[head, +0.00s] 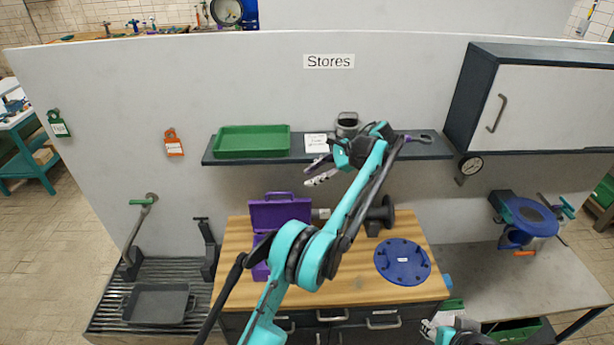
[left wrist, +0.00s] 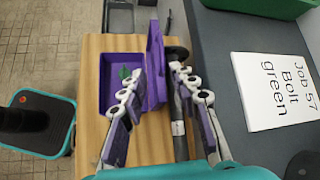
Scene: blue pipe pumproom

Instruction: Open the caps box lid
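The purple caps box (head: 262,241) sits on the wooden bench top. Its lid (head: 280,212) stands up at the back, so the box is open; my left arm hides part of it. In the left wrist view the box (left wrist: 106,92) holds something green, and the raised lid (left wrist: 156,62) appears between my fingers. My left gripper (head: 318,172) is open and empty, well above the bench near shelf height; its spread fingers show in the left wrist view (left wrist: 156,74). My right gripper (head: 430,328) is partly in view at the bottom right; its opening is unclear.
A shelf (head: 400,152) behind my left gripper carries a green tray (head: 252,141), a label card and a grey cup. A blue round plate (head: 402,262) and a dark spool-like part (head: 380,215) are on the bench. A grey pan (head: 158,304) stands at left.

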